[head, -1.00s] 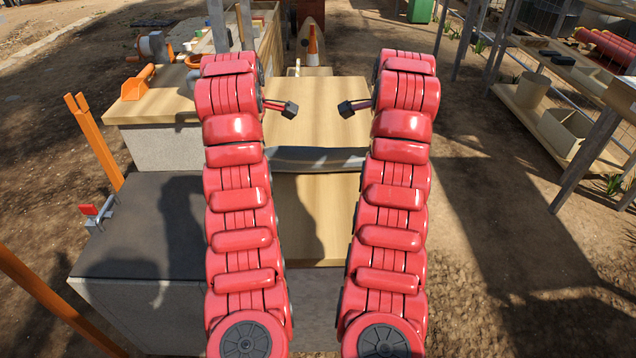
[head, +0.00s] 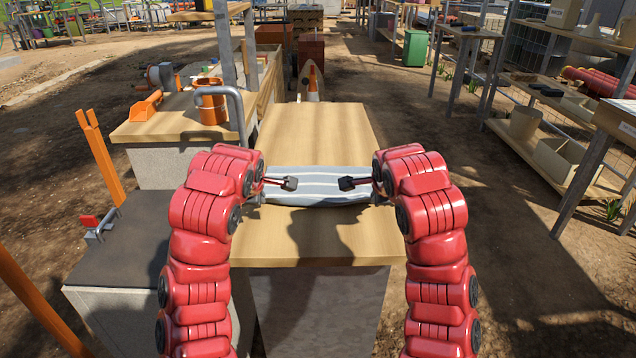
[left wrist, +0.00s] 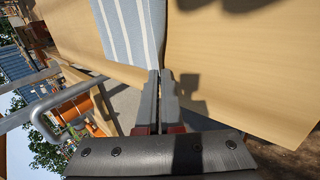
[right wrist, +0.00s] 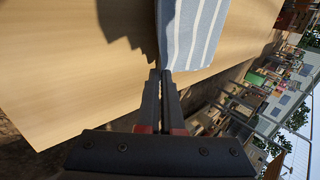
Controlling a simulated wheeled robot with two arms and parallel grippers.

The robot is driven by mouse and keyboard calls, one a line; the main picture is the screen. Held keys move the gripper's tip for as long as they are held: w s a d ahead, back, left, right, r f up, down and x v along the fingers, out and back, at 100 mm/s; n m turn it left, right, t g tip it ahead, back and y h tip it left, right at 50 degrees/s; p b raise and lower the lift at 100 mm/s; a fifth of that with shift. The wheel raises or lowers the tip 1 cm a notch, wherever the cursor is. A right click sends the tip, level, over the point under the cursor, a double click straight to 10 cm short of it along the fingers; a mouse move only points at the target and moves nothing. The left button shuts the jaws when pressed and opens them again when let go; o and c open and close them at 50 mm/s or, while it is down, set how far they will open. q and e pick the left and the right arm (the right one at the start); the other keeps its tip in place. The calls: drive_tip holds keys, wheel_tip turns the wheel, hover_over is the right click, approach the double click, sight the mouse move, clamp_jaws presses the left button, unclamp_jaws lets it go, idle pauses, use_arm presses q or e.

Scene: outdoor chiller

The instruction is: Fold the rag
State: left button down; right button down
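The rag (head: 318,186), white with blue-grey stripes, lies crosswise over the wooden table. Its near edge looks rounded and slightly raised. My left gripper (left wrist: 160,72) is at the rag's left end, and its close-set fingertips meet the corner of the striped cloth (left wrist: 128,30). My right gripper (right wrist: 160,73) is at the opposite end, its fingertips close together on the corner of the cloth (right wrist: 190,38). Both look shut on the rag.
The wooden table (head: 310,130) is bare beyond and in front of the rag. A side counter (head: 165,128) with an orange bucket (head: 211,105) and a grey tap (head: 232,92) stands at the left. Shelves (head: 545,155) stand apart at the right.

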use_arm(q)
drive_tip(key=c, duration=0.7)
unclamp_jaws()
use_arm(e)
drive_tip(key=c, duration=0.7)
unclamp_jaws()
